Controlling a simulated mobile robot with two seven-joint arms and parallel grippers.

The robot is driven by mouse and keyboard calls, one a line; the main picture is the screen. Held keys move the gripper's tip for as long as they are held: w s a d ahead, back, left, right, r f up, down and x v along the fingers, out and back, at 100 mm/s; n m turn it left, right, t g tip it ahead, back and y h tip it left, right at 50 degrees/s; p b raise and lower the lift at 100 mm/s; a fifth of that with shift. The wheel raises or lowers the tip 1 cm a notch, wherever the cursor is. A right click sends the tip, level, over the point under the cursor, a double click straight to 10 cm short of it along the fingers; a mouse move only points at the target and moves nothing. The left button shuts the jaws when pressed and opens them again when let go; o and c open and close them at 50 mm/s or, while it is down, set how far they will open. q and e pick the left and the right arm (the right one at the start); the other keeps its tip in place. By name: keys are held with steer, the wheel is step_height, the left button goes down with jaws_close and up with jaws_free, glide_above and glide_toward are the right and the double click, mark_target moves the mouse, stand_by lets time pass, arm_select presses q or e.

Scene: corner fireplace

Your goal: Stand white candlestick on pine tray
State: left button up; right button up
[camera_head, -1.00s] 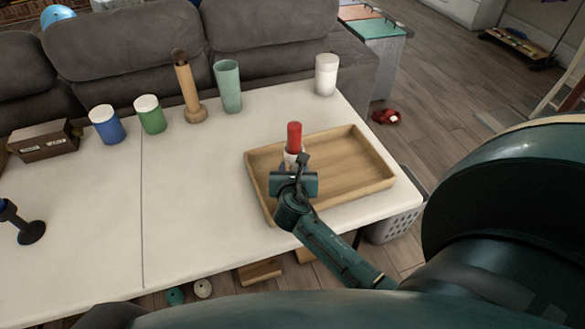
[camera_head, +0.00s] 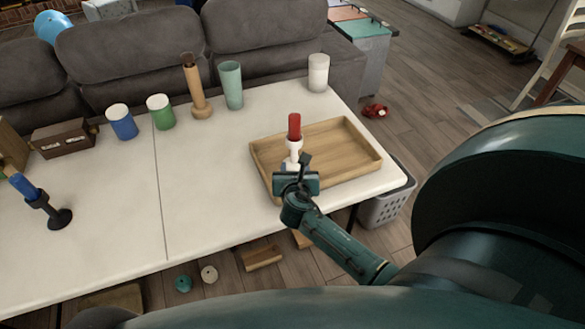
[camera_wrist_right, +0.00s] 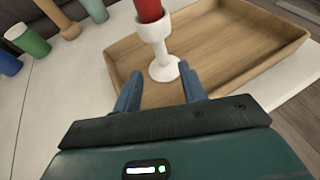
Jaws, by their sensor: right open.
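The white candlestick (camera_head: 294,150) with a red candle (camera_head: 294,127) stands upright on the pine tray (camera_head: 347,160), in its left part. In the right wrist view the candlestick (camera_wrist_right: 155,34) shows its cup, stem and round base, with the tray (camera_wrist_right: 225,52) around it. My right gripper (camera_wrist_right: 161,75) is open, its two fingertips on the near side of the base and apart from the stem. In the head view the right gripper (camera_head: 294,172) hides part of the base. My left gripper is not in view.
On the white table (camera_head: 215,190), a blue candle in a dark holder (camera_head: 50,208), a wooden box (camera_head: 62,138), several cups and a wooden candlestick (camera_head: 196,90) stand left of the tray. A white cylinder (camera_head: 318,72) is behind it. A grey sofa (camera_head: 265,40) backs the table.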

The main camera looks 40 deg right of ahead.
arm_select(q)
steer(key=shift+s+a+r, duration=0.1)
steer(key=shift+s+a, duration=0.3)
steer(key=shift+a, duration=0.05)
arm_select(e)
steer(key=s+a+f+m+y, duration=0.2)
steer(key=s+a+m+y, duration=0.3)
steer(key=s+a+m, duration=0.4)
steer(key=s+a+f+m+g+y, duration=0.1)
steer(key=s+a+m+y, duration=0.4)
steer(key=s+a+m, duration=0.5)
steer(key=s+f+m, duration=0.1)
steer(key=s+m, duration=0.1)
steer(key=m, duration=0.5)
steer(key=shift+f+m, duration=0.15)
steer(key=shift+m, duration=0.15)
